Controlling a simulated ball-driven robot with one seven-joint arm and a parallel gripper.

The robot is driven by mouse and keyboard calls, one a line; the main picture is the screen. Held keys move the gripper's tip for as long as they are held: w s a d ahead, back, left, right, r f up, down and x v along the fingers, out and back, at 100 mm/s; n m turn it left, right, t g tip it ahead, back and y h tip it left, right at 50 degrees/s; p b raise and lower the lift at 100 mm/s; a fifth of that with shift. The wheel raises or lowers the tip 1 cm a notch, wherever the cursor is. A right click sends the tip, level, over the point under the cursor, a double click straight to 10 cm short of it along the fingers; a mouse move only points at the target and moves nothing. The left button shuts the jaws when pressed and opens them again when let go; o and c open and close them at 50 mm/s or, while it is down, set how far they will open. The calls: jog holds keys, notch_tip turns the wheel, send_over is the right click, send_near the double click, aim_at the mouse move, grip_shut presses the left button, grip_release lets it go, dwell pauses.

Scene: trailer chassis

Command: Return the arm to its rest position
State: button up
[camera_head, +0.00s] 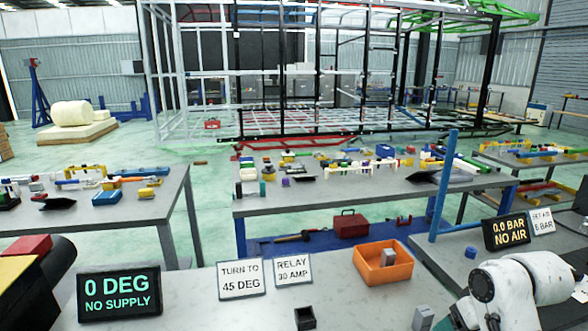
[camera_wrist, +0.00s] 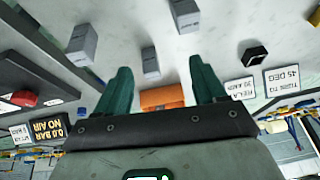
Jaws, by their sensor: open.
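My gripper (camera_wrist: 161,76) shows in the wrist view with its two dark green fingers spread apart and nothing between them. It hangs over the pale worktop, with the orange bin (camera_wrist: 162,98) behind the palm edge and partly hidden by it. In the head view my white arm (camera_head: 510,290) is bent low at the lower right, over the near worktop. The gripper itself is not clearly visible there.
The orange bin (camera_head: 372,272) holds a grey block (camera_head: 388,257). Grey blocks (camera_wrist: 151,62) stand on the worktop, and a black square holder (camera_wrist: 256,54) is near the signs. The "NO AIR" display (camera_head: 506,233) stands close to my arm. A cluttered bench (camera_head: 300,200) lies beyond.

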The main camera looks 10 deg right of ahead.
jog(key=shift+g+y, duration=0.3)
jog(key=shift+y, duration=0.1)
jog(key=s+a+f, duration=0.1)
jog(key=a+f, duration=0.1)
jog(key=s+a+f, duration=0.3)
jog(key=a+f, duration=0.2)
jog(key=shift+s+a+f, duration=0.1)
jog(key=shift+s, duration=0.1)
jog(key=s+a+f+g, duration=0.1)
jog(key=s+f, duration=0.4)
jog(key=s, duration=0.7)
jog(key=s+a+f+g+h, duration=0.1)
jog(key=s+a+f, duration=0.3)
jog(key=s, duration=0.9)
notch_tip(320, 180, down, 2)
jog(key=shift+a+f+g+h, duration=0.1)
jog(key=shift+a+g+h, duration=0.15)
jog(key=shift+g, duration=0.25)
jog(key=shift+m, duration=0.3)
